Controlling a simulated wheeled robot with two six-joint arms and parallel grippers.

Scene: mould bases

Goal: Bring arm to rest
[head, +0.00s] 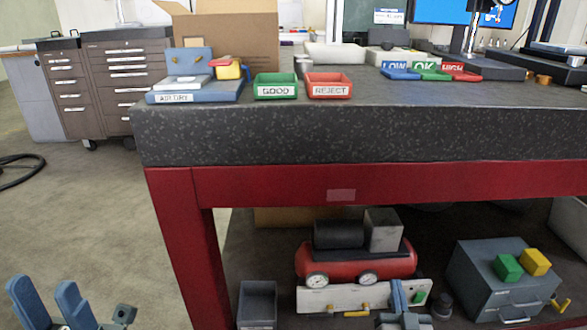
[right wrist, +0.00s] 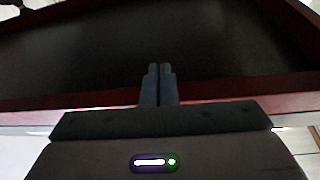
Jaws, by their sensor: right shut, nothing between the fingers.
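My left gripper (head: 42,285) is at the bottom left corner of the head view, over the floor. Its two blue fingers stand apart with nothing between them. My right gripper (head: 398,292) is at the bottom of the head view, in front of the lower shelf area of the bench. In the right wrist view its fingers (right wrist: 160,72) are together and empty. In that view they point toward a dark surface with a red edge. Most of both arms is out of view.
The granite bench top (head: 350,130) sits on a red frame (head: 380,180) ahead. On it are a blue AIR DRY stand (head: 195,93), a green GOOD bin (head: 275,90) and a red REJECT bin (head: 328,90). A red compressor (head: 355,262) stands underneath. Open floor (head: 90,220) lies left.

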